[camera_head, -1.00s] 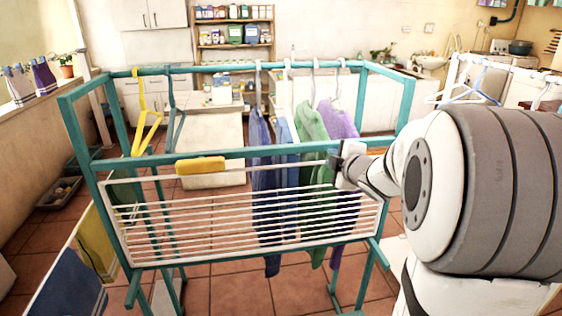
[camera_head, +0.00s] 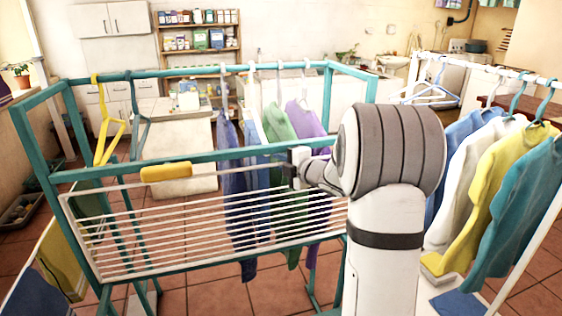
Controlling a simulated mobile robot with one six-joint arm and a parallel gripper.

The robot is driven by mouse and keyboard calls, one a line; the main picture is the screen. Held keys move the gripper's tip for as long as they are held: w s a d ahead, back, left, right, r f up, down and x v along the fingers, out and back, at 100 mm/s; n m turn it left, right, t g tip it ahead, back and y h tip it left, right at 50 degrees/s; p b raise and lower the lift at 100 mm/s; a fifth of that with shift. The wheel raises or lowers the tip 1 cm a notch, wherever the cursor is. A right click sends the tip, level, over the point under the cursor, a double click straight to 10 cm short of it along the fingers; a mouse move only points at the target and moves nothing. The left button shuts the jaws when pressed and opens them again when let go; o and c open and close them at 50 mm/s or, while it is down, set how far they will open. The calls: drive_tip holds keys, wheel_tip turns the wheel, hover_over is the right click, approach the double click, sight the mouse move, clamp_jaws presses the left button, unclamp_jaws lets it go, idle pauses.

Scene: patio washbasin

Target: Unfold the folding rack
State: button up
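The folding rack (camera_head: 200,222) is a white panel of thin slats on the front of a teal frame (camera_head: 200,158). Its lower edge lies along the frame's lower front bar, and its upper edge sits just below the upper front bar. A yellow grip (camera_head: 166,172) is on its upper edge, left of centre. My gripper (camera_head: 293,166) is at the right end of the rack's upper edge, touching or very close to it. Its fingers are small and partly hidden, so I cannot tell whether they are closed on the rack.
Blue, green and purple clothes (camera_head: 282,130) hang inside the frame behind the rack. A yellow hanger (camera_head: 104,140) hangs empty at the left. A white rail with several garments (camera_head: 487,175) stands close on the right of my arm. Shelves (camera_head: 200,45) are at the back.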

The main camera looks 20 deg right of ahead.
clamp_jaws()
drive_tip(key=shift+f+b, duration=0.1)
drive_tip(key=shift+b, duration=0.25)
idle(0.3)
